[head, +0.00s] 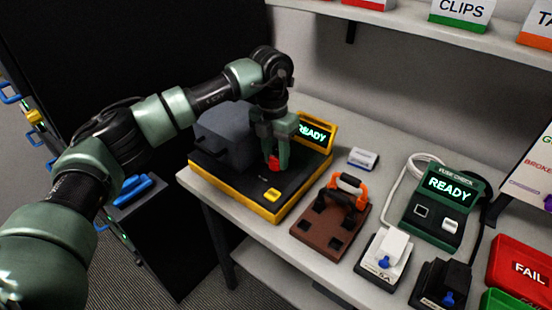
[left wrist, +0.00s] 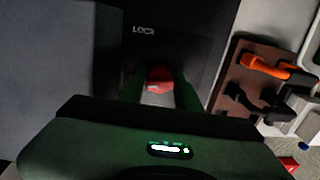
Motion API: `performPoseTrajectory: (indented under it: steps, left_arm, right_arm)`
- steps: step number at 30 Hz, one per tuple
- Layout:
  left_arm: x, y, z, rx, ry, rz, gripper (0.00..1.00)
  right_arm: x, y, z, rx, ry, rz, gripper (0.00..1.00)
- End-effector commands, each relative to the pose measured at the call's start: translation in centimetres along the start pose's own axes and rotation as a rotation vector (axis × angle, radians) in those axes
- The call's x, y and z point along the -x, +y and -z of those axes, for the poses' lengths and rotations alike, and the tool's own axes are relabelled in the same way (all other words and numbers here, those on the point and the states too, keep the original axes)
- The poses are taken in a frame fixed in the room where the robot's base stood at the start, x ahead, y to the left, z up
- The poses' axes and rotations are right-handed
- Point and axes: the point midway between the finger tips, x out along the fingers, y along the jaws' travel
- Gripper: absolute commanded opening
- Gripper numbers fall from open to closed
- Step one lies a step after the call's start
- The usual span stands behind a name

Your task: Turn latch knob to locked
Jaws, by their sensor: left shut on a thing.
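The latch knob (head: 273,163) is small and red and sits on the black top of the yellow-edged device (head: 250,202). My left gripper (head: 275,160) points down over the device with its fingers around the knob, shut on it. In the left wrist view the red knob (left wrist: 159,80) shows between the two green fingers, below a white label that seems to read LOCK (left wrist: 144,30). The fingers partly cover the knob, so I cannot tell which way it is turned. My right gripper is not in view.
A grey box-shaped part (head: 222,135) stands on the device's left. A READY display (head: 314,132) is behind the gripper. A brown board (head: 328,222) with an orange-and-black handle lies to the right, then a green fuse checker (head: 440,208) and a red FAIL tray (head: 522,262).

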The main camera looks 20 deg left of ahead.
Motion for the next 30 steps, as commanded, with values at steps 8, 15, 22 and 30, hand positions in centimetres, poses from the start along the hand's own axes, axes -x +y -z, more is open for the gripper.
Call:
performPoseTrajectory:
  steps: [8, 15, 22, 30]
  left_arm:
    - [0.21, 0.17, -0.14, -0.145, 0.004, -0.002, 0.00]
    - [0.26, 0.18, -0.15, -0.202, 0.007, -0.002, 0.00]
    - [0.30, 0.18, -0.16, -0.214, 0.007, -0.002, 0.00]
    - [0.33, 0.19, -0.18, -0.213, 0.006, -0.003, 0.42]
  right_arm:
    - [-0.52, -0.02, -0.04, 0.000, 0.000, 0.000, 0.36]
    - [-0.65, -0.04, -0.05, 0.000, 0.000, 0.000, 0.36]
    - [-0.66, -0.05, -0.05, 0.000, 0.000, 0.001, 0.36]
    - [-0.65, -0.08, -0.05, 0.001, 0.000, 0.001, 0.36]
